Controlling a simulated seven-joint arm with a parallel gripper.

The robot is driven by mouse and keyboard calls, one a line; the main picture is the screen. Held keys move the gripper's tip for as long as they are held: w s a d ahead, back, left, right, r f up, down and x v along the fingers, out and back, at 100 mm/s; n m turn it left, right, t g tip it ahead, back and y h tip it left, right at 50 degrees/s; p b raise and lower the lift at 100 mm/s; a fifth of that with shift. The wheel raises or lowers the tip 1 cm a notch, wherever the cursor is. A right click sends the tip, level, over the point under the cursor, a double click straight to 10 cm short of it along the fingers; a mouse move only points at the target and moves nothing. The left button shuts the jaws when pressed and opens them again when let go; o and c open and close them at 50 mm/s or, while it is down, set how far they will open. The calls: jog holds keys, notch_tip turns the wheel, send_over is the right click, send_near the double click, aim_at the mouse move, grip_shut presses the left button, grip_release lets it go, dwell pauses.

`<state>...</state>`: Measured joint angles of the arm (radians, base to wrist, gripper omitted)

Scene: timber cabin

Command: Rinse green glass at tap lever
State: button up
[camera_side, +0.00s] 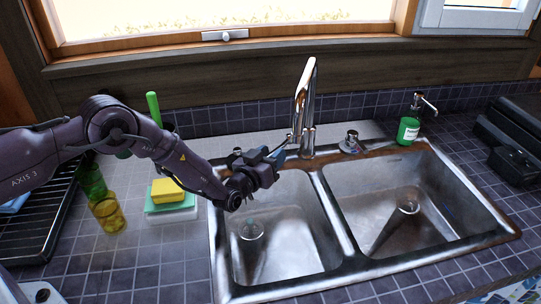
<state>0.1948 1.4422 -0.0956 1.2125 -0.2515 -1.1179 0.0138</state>
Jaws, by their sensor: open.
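A green glass (93,182) stands on the tiled counter at the left, partly behind an amber glass (108,214) and my arm. The chrome tap (304,95) rises behind the double sink, between the two basins. Its lever is hard to make out; my gripper partly hides the left side of the tap base. My gripper (279,156) is open, with nothing seen in it. It is above the back of the left basin, close to the tap base; I cannot tell whether it touches it. The green glass is well to the left of it.
The left basin (295,215) and right basin (390,180) hold no dishes I can make out. A yellow sponge (167,190) lies left of the sink, a green soap bottle (408,130) behind it at right. A dark rack (40,215) stands far left.

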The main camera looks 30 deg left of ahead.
jog(key=shift+c, duration=0.2)
grip_shut()
jog(key=shift+w+r+g, duration=0.15)
jog(key=shift+r+g, duration=0.65)
jog(key=shift+o, duration=0.2)
grip_release()
